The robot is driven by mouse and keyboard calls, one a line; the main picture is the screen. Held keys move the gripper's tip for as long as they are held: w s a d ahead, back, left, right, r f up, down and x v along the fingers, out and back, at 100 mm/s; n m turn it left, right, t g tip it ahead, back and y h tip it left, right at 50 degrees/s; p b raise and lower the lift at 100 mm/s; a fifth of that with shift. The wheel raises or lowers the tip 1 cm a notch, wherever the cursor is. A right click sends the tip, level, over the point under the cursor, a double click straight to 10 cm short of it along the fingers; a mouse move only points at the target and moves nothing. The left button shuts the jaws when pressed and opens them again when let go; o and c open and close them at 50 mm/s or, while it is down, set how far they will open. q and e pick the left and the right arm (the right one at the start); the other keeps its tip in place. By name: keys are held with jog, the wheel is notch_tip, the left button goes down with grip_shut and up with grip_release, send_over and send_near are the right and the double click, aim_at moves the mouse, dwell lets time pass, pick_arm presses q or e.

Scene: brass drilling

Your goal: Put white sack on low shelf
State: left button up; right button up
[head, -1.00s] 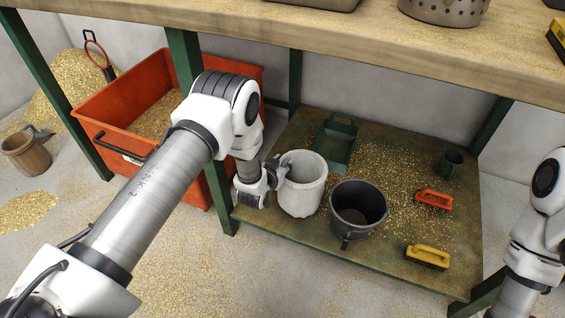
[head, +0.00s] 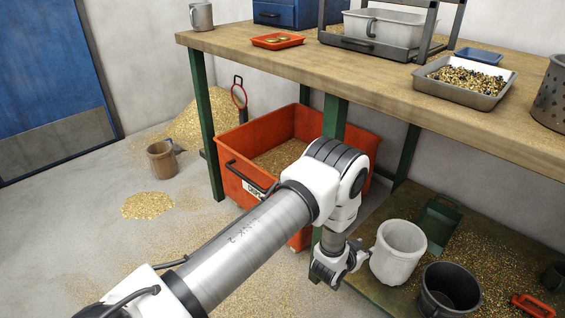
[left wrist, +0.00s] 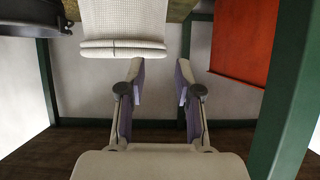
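The white sack (head: 398,255), an open pale bag with a rolled rim, stands upright on the low shelf (head: 372,287) under the bench. My left gripper (head: 362,257) is just left of the sack in the head view. In the left wrist view, which looks upside down, the sack (left wrist: 123,25) hangs at the top with its rim downward. The left fingers (left wrist: 160,85) are spread with nothing between them, and the sack lies beyond their tips. My right gripper is out of view.
A black bucket (head: 450,292) stands right of the sack, with a green scoop (head: 438,222) behind. A green post (head: 335,122) and an orange bin (head: 235,150) are close to my left arm. The bench top (head: 300,65) overhangs the shelf.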

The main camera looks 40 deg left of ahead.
pick_arm(q)
jog(key=s+f+g, duration=0.3)
jog(key=s, duration=0.5)
jog(key=s+f+g, duration=0.2)
jog(key=s+f, duration=0.2)
jog(key=s, duration=0.4)
jog(key=s+r+g, duration=0.2)
jog(key=s+g, duration=0.5)
jog(key=s, duration=1.7)
jog(key=shift+a+n, duration=0.35)
jog(key=shift+n, duration=0.05)
